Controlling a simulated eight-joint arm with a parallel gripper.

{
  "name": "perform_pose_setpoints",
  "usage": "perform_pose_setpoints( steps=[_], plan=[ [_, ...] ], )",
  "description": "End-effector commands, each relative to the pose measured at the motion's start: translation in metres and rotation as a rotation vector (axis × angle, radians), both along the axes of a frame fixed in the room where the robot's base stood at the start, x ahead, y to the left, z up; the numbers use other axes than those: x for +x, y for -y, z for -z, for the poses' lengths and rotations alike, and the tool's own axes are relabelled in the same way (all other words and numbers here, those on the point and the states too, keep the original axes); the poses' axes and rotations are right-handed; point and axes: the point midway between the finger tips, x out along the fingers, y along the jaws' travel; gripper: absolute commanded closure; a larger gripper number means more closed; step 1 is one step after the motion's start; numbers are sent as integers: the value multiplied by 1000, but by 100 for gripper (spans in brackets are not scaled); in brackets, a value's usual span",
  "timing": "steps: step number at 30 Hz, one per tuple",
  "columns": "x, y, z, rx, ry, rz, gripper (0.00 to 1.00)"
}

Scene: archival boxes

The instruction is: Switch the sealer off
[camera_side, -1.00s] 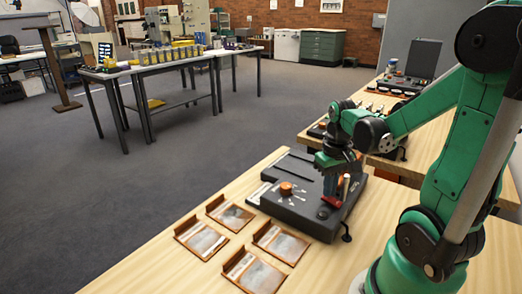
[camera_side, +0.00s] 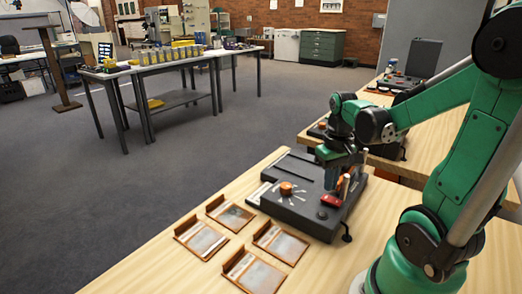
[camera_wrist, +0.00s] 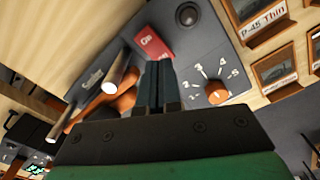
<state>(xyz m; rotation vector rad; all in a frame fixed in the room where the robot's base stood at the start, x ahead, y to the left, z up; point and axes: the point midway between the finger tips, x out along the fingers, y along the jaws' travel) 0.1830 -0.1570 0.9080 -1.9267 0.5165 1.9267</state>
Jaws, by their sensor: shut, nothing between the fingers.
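The sealer is a dark grey box (camera_side: 300,205) on the wooden table; its panel also shows in the wrist view (camera_wrist: 205,45). Its red switch (camera_side: 331,201) is near the right side, and in the wrist view the red switch (camera_wrist: 153,43) carries white lettering too blurred to read surely. An orange knob (camera_side: 286,188) sits by a numbered dial; it shows right of my fingers in the wrist view (camera_wrist: 217,92). My gripper (camera_side: 331,190) is shut and empty, pointing down close beside the switch. In the wrist view my fingertips (camera_wrist: 158,65) overlap the switch's lower edge; I cannot tell whether they touch.
White-ended levers (camera_wrist: 122,68) with orange parts stand close beside my fingers. Several wood-framed label cards (camera_side: 230,215) lie left and in front of the sealer. A round black button (camera_wrist: 188,14) is on the panel.

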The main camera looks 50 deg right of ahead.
Motion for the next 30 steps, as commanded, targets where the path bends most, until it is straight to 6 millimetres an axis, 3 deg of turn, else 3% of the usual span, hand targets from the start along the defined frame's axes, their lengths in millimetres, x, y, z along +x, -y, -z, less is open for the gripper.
perform_pose_setpoints(
  steps=[15,26,30],
  plan=[
    [0,0,-43,0,0,0,100],
    [0,0,-46,-1,2,-2,100],
    [14,-18,-46,-44,59,-73,100]
  ],
)
